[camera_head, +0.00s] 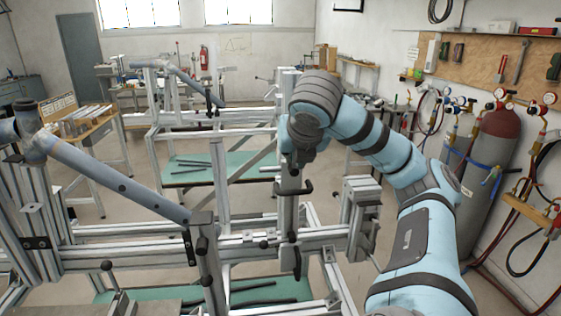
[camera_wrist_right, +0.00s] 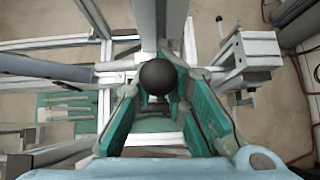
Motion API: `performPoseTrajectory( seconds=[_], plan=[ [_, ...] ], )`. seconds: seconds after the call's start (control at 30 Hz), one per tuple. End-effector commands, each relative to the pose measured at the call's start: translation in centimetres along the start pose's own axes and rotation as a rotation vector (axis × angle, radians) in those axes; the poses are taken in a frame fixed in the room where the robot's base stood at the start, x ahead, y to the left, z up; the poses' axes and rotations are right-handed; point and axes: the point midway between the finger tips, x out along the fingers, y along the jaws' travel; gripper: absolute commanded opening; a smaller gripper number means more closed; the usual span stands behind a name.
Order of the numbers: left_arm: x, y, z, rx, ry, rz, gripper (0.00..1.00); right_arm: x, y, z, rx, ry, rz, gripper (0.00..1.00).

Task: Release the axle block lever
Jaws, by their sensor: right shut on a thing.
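My right arm reaches in from the right, and my right gripper (camera_head: 300,152) is at the upright aluminium post of the jig. In the right wrist view the two green fingers of my right gripper (camera_wrist_right: 160,98) stand on either side of a round black knob (camera_wrist_right: 158,76). I take the knob to be the end of the axle block lever. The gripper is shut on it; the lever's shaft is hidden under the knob. In the head view my gripper and wrist hide the knob. My left gripper is in neither view.
Grey-blue frame tubes (camera_head: 110,178) lie across the jig at left. Aluminium rails (camera_head: 120,255) with black clamp handles surround the post. A metal block unit (camera_head: 362,212) stands right of it. Gas cylinders (camera_head: 492,160) and hoses line the right wall.

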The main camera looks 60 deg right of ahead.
Motion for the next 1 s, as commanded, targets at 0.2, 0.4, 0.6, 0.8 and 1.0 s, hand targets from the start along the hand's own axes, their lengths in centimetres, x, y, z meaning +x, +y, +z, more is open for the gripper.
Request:
performPoseTrajectory(
  seconds=[0.2, 0.4, 0.6, 0.8, 1.0],
  plan=[
    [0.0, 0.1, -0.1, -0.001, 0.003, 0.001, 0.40, -0.2, 0.3, 0.1, -0.003, 0.009, -0.014, 0.00],
    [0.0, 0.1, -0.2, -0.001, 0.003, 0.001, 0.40, -0.2, 0.4, 0.2, -0.004, 0.005, -0.012, 0.16],
    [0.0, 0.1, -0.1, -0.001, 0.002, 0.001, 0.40, -0.2, 0.4, 0.2, -0.004, 0.006, -0.012, 0.29],
    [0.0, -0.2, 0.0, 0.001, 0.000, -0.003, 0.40, -0.3, 0.3, 0.2, -0.003, 0.005, -0.013, 0.29],
    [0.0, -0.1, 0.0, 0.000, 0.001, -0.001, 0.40, -2.9, 0.2, 0.4, -0.005, 0.000, -0.020, 0.29]
  ],
)
